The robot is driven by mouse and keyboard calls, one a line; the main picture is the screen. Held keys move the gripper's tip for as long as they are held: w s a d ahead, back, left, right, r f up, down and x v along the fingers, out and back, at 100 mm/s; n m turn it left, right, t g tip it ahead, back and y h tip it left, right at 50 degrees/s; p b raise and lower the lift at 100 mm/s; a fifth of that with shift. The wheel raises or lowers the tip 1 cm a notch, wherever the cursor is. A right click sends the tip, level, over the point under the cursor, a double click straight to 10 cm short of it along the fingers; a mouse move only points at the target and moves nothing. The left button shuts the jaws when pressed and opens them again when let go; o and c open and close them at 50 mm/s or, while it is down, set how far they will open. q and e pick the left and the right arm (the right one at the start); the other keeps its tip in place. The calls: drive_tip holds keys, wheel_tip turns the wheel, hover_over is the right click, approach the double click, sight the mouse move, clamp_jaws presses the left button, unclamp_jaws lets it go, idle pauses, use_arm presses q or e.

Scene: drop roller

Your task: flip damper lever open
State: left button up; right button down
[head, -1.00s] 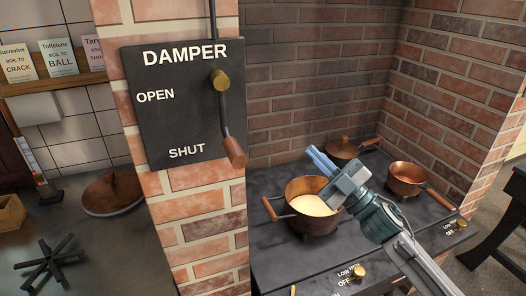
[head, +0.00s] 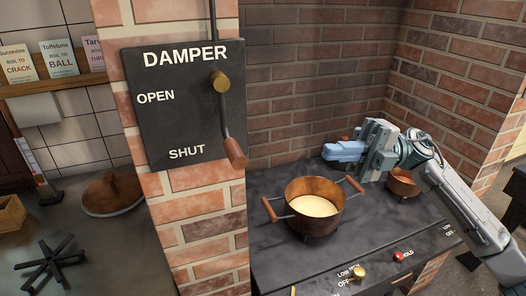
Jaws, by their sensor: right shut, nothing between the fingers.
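The damper plate (head: 175,125) is a dark panel on a brick pillar, marked DAMPER at the top, OPEN at the left and SHUT at the bottom. Its lever (head: 227,124) hangs down from a brass pivot (head: 219,80), with the reddish-brown handle (head: 235,153) at the lower right, near the level of SHUT. My right gripper (head: 328,151) is shut and empty, pointing left above the back of the stove, to the right of the lever and apart from it. My left gripper is not in view.
A copper pot (head: 315,208) with pale contents stands on the stove (head: 265,238) below my right gripper. A smaller copper pot (head: 403,183) is partly hidden by my right arm. Brick walls close in the stove's back and right. Knobs line its front.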

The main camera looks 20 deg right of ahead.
drive_tip(key=a+r+p, duration=0.2)
drive_tip(key=a+p, duration=0.5)
drive_tip(key=a, duration=0.6)
drive_tip(key=shift+s+a+r, duration=0.25)
drive_tip(key=shift+a+r, duration=0.1)
drive_tip(key=shift+f, duration=0.1)
